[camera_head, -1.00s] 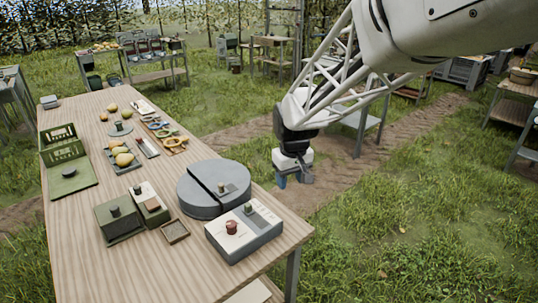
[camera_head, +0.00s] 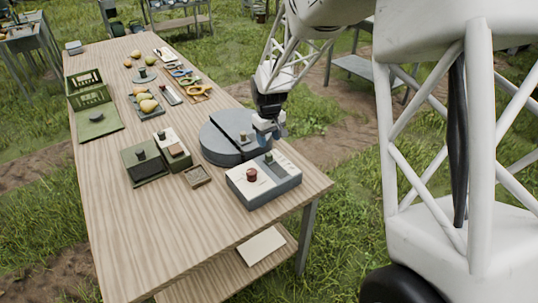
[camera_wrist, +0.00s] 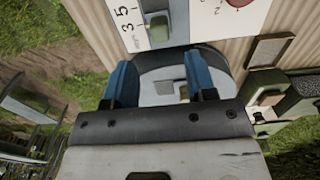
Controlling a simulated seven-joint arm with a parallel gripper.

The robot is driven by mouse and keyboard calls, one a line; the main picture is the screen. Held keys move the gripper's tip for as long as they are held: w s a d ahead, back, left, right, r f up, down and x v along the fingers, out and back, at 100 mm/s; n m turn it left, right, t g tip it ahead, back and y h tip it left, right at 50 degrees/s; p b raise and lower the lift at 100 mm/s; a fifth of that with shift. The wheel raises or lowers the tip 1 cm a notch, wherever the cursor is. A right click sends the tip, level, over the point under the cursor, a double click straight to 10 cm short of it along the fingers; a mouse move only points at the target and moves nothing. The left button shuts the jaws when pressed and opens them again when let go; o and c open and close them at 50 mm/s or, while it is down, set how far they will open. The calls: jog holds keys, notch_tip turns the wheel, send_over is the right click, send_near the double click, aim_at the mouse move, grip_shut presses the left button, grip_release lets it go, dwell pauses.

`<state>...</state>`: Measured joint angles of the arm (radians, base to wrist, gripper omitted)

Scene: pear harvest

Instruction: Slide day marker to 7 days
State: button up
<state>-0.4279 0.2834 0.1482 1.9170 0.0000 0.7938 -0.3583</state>
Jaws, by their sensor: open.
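The control box (camera_head: 275,193) sits near the right edge of the table, with a red knob (camera_head: 251,174) on its white face. A small knob, likely the day marker (camera_head: 269,157), stands on its grey strip. In the wrist view the marker (camera_wrist: 158,28) is at the top, beside a printed scale (camera_wrist: 130,22) where 3 and 5 can be read; a 7 cannot be made out. My gripper (camera_head: 277,131) is open and empty, just behind the box. Its blue fingers (camera_wrist: 158,76) are apart from the marker in the wrist view.
A round grey lidded container (camera_head: 220,148) stands right beside my gripper and the box. A small wooden tray (camera_head: 196,176) and a green box (camera_head: 145,165) lie to the left. The near part of the table is clear.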

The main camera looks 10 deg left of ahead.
aim_at(269, 154)
jog(key=shift+f, duration=0.15)
jog(key=shift+f, duration=3.75)
grip_shut()
